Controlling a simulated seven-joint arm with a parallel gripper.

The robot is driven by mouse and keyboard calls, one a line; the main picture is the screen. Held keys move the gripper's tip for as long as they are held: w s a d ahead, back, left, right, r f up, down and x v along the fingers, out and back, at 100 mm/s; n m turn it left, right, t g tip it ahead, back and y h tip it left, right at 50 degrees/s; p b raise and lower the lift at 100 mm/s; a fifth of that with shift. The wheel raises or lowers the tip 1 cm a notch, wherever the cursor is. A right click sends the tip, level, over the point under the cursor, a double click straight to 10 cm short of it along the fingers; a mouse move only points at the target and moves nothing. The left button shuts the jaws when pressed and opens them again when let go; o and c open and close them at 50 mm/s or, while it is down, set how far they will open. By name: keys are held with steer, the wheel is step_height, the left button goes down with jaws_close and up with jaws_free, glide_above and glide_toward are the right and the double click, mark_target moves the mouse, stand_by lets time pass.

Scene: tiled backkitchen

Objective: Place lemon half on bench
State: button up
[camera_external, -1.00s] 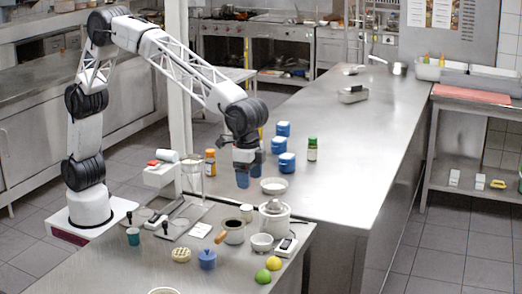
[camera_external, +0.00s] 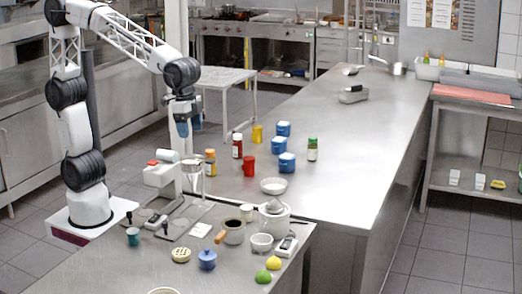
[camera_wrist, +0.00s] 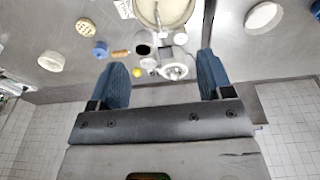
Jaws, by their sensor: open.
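A yellow fruit piece (camera_external: 274,262), which looks like the lemon half, lies on the near steel bench (camera_external: 110,265) close to its right edge. A green lime-like fruit (camera_external: 263,276) lies beside it. My gripper (camera_external: 184,128) hangs well away from them, up and to the left, above the far side of the near bench. Its blue fingers are apart with nothing between them in the wrist view (camera_wrist: 160,85). That view also shows a small yellow round thing (camera_wrist: 137,72); I cannot tell what it is.
The long steel bench (camera_external: 345,150) holds blue containers (camera_external: 287,162), a red mug (camera_external: 249,166), jars and a white bowl (camera_external: 273,186). A white juicer (camera_external: 274,220), dark-filled pot (camera_external: 233,232) and blue pot (camera_external: 207,259) crowd the near bench. The long bench's right side is clear.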

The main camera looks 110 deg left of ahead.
steer(key=s+a+f, duration=0.2)
steer(key=s, duration=0.8)
steer(key=s+a+f, duration=0.2)
steer(key=s+f, duration=0.1)
steer(key=s, duration=0.7)
steer(key=s+a+f+t, duration=0.1)
steer(key=s+a+f, duration=0.1)
steer(key=s, duration=0.8)
steer(key=shift+f, duration=0.25)
steer(key=shift+w+a, duration=0.1)
stand_by(4.7)
